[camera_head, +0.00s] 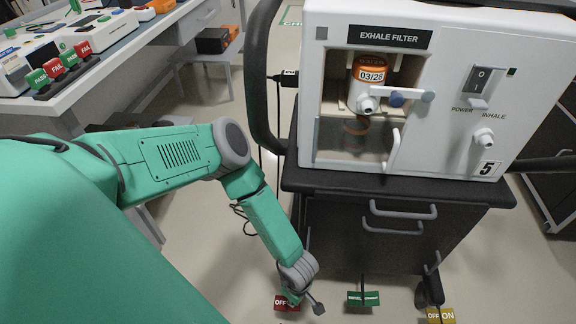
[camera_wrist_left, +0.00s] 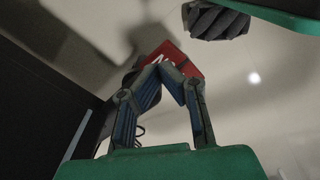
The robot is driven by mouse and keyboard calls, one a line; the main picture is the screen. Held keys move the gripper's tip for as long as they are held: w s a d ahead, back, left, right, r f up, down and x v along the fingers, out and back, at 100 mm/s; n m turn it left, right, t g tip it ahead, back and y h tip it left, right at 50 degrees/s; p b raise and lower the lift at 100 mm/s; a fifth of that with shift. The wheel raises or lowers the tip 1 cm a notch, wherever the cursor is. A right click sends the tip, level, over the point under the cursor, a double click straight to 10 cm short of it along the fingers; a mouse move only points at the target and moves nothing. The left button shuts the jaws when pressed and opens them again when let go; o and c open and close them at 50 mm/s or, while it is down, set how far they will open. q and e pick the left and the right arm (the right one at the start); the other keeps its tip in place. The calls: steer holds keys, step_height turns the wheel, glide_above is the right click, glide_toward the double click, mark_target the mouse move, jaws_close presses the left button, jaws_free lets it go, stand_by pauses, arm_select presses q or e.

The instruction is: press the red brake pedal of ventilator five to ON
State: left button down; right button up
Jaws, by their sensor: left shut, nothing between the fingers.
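Ventilator five (camera_head: 487,168), a white unit marked 5, stands on a dark cart. The red pedal (camera_head: 281,304) is low at the cart's front left, with white lettering that appears to read OFF on its visible left part. My left gripper (camera_head: 293,298) is shut and empty, reaching down over the pedal and hiding its right part. In the left wrist view the shut fingertips (camera_wrist_left: 166,68) overlap the red pedal (camera_wrist_left: 188,62). I cannot tell whether they touch it or how far it is tilted. My right gripper is not in view.
A green pedal (camera_head: 363,298) is in the middle and a yellow OFF/ON pedal (camera_head: 440,316) at the right. The cart's drawer handles (camera_head: 403,209) stick out above. A bench (camera_head: 130,55) with devices stands at the upper left. A dark cable hangs left of the cart.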

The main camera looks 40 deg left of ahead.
arm_select(q)
steer(key=shift+f+b, duration=1)
steer(key=shift+f, duration=0.2)
steer(key=shift+s+f+b, duration=0.1)
steer(key=shift+f+b, duration=0.2)
steer(key=shift+f, duration=0.3)
steer(key=shift+r, duration=0.1)
step_height(320, 180, up, 7)
steer(key=p, duration=0.6)
steer(key=shift+r, duration=0.1)
